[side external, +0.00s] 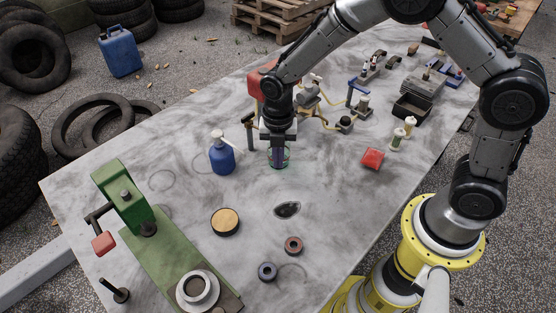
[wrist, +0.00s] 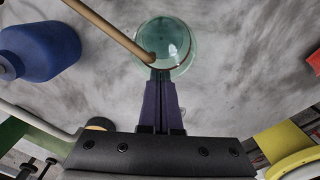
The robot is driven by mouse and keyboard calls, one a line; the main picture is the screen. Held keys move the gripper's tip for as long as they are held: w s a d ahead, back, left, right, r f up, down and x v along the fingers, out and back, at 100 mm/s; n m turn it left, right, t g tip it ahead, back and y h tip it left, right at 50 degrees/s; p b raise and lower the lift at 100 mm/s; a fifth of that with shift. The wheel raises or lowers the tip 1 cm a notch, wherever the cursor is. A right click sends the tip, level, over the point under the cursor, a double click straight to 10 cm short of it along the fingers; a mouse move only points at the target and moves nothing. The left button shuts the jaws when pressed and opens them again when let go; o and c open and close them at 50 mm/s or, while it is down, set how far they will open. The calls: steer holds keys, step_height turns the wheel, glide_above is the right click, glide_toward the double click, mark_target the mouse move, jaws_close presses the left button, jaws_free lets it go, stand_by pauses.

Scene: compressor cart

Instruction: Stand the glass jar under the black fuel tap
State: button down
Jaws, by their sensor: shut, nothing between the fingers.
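The glass jar (side external: 287,158), clear and greenish, stands upright on the grey table. In the wrist view the jar (wrist: 172,42) is seen from above at my fingertips. My gripper (side external: 279,163) points down at it with its fingers together and empty. The fingertips (wrist: 163,75) overlap the jar's near edge; I cannot tell whether they touch it. Behind are tan pipes (side external: 316,119) with a dark fitting (side external: 345,123) and a black T-shaped piece (side external: 249,119). I cannot tell which is the fuel tap. My arm partly hides the red tank (side external: 260,84).
A blue bottle (side external: 222,157) stands left of the jar. A tan rod (wrist: 108,28) crosses toward the jar in the wrist view. A red block (side external: 372,158) lies right. A green press (side external: 140,215), a round tan-topped tin (side external: 225,221) and rings are nearer. The table between is mostly clear.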

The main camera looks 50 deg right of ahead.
steer(key=s+a, duration=0.2)
steer(key=a, duration=0.1)
steer(key=shift+s+a+r, duration=0.2)
steer(key=shift+s, duration=0.2)
steer(key=d+r+m+t, duration=0.1)
steer(key=d+r, duration=0.1)
steer(key=r, duration=0.7)
steer(key=d+r+t, duration=0.1)
steer(key=d+r, duration=0.1)
steer(key=r, duration=0.7)
steer(key=s+d+r+m+t, duration=0.3)
steer(key=s+d+r+m, duration=0.3)
steer(key=s+r+m, duration=0.15)
steer(key=s+d+f+m, duration=0.2)
steer(key=s+f+m, duration=0.1)
steer(key=s+m, duration=0.9)
steer(key=m, duration=0.5)
steer(key=shift+s+d+m+t, duration=0.15)
steer(key=shift+s+m+t, duration=0.05)
steer(key=shift+m+t, duration=0.15)
